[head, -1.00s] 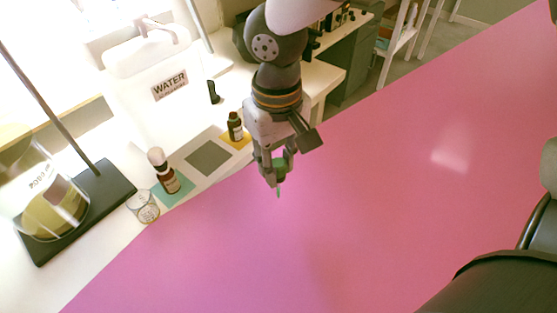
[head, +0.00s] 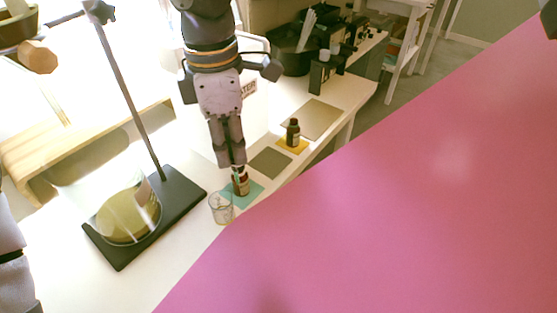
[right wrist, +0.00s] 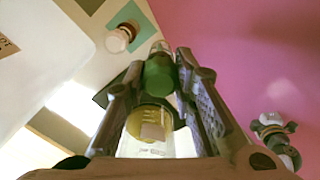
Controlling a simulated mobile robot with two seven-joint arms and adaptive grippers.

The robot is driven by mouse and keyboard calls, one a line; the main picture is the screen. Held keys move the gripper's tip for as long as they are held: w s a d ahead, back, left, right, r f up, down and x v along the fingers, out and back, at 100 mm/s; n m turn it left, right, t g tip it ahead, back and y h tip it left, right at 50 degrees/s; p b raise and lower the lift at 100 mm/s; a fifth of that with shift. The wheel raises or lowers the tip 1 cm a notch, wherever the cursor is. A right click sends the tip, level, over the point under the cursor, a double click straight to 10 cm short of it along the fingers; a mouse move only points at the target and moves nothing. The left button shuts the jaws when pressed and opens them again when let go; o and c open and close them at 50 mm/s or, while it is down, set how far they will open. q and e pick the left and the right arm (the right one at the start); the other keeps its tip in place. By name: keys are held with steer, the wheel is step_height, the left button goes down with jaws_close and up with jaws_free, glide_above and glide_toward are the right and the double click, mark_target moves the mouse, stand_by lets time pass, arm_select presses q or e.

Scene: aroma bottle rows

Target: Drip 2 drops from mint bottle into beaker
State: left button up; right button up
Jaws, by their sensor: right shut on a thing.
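My right gripper (head: 238,166) points down and is shut on a green-topped dropper, which shows between its fingers in the right wrist view (right wrist: 158,75). In the head view the fingers overlap the brown bottle (head: 241,188) on the teal mat (head: 255,189) and hide its top. The right wrist view shows this bottle (right wrist: 118,39) with its pale top, apart from the dropper. The clear glass beaker (head: 221,208) stands just left of the teal mat. A dark bottle (head: 293,133) stands on the yellow mat.
A stand with a black base (head: 185,196) and a glass flask of yellow liquid (head: 128,215) stand left of the beaker. The grey mat (head: 270,163) is empty. A wooden rack (head: 85,125) and a water container (head: 250,88) are behind.

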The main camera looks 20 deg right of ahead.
steer(key=a+r+n, duration=0.1)
steer(key=a+n, duration=0.1)
steer(key=n, duration=0.1)
steer(key=a+r+n, duration=0.1)
steer(key=shift+w+a+r+n, duration=0.1)
steer(key=shift+a+r+n, duration=0.2)
steer(key=shift+a+n, duration=0.1)
steer(key=shift+d, duration=0.1)
steer(key=shift+f, duration=1.9)
steer(key=shift+o, duration=0.4)
jaws_close()
steer(key=shift+c, duration=0.4)
jaws_free()
